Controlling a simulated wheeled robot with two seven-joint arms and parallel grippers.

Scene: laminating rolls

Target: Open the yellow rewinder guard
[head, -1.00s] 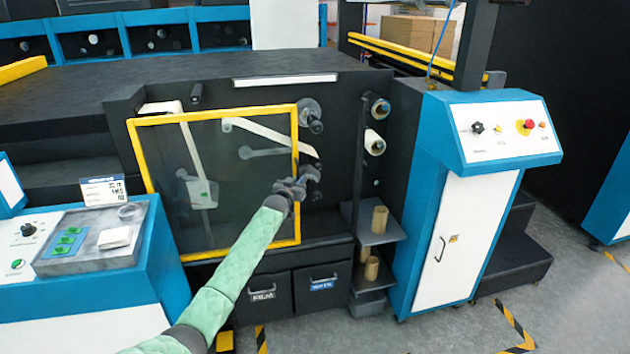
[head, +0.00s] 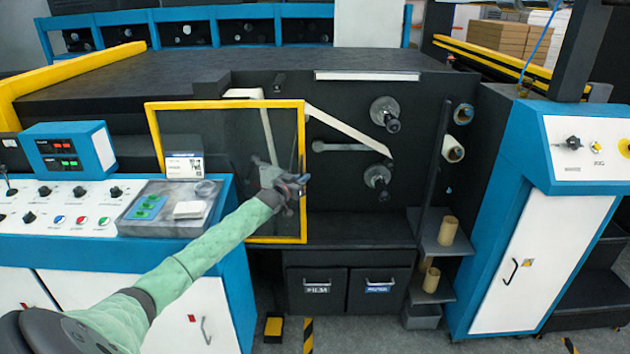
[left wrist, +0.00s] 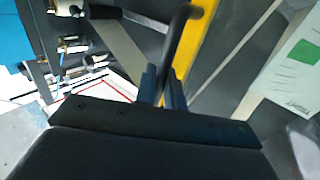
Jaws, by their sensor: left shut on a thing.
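The yellow rewinder guard (head: 225,104) is a clear panel in a yellow frame at the front of the dark machine. In the head view its right edge stands well left of the two roll shafts (head: 385,113), so it is partly swung out. My left gripper (head: 298,183) is at the guard's right edge. In the left wrist view, its fingers (left wrist: 162,88) are shut around the black bar handle (left wrist: 181,38) beside the yellow frame edge (left wrist: 203,35). My right gripper is not in view.
A blue control console (head: 236,290) stands at the left, close to the guard's lower left. A blue cabinet (head: 548,250) stands at the right. A shelf (head: 440,247) with cardboard cores is beside it. Drawers (head: 317,290) are below the machine face.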

